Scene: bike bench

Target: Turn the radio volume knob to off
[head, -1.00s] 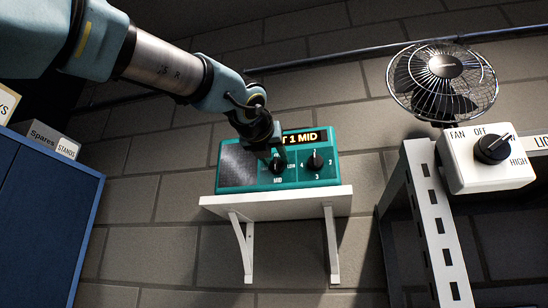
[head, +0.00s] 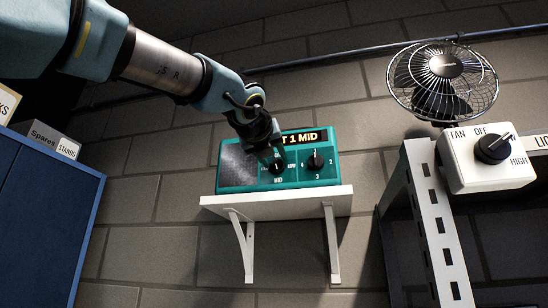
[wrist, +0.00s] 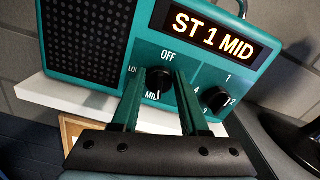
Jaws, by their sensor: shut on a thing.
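The teal radio (head: 235,166) sits on a white wall shelf, with a dark speaker grille on its left. Its lit display (wrist: 213,32) reads "ST 1 MID". The black volume knob (wrist: 155,80) has OFF marked above it and MID below it; its white pointer line points down toward MID. My gripper (head: 275,160) is at the radio's front, its two fingers closed around the sides of the volume knob. In the wrist view the fingers (wrist: 157,88) reach to the knob from below. The gripper partly covers the labels around the knob.
The station knob (wrist: 215,98), numbered around its edge, is close to the right of the fingers. The white shelf (head: 290,204) lies just under the radio. A fan (head: 440,80) and a white fan control box (head: 470,170) stand at the right. A blue cabinet (head: 45,215) is at the left.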

